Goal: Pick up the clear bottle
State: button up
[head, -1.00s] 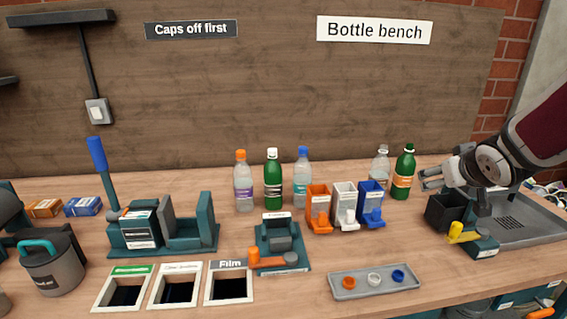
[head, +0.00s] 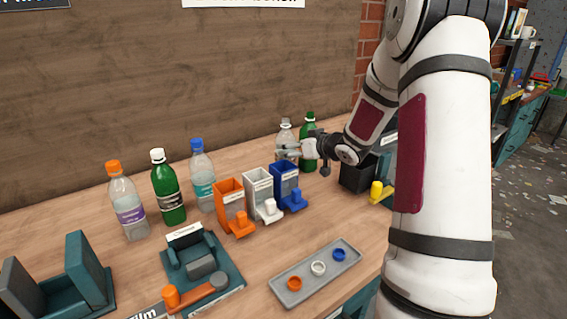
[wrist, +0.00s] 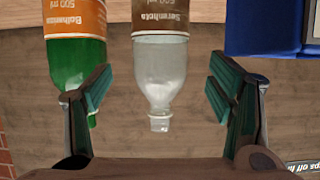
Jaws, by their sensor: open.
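A clear bottle with a brown label and a pale top stands at the back right, in the head view (head: 286,131) and the wrist view (wrist: 160,75). In the wrist view it appears inverted, centred between the fingers of my gripper (wrist: 160,88), with a gap on both sides. In the head view my open gripper (head: 287,154) is at this bottle, with a finger across its front. A green bottle with an orange label (wrist: 73,30) stands close beside it, partly behind one finger. Other clear bottles have an orange cap (head: 126,205) and a blue cap (head: 203,178).
Orange (head: 231,203), white (head: 258,184) and blue (head: 286,178) bins stand just in front of the bottle. A dark box (head: 358,176) is to the right. A white-capped green bottle (head: 168,190) is to the left. A grey tray (head: 318,288) holds three rings.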

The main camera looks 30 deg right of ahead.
jog(key=b+x, duration=0.1)
jog(key=x, duration=0.6)
jog(key=shift+s, duration=0.1)
jog(key=c, duration=1.7)
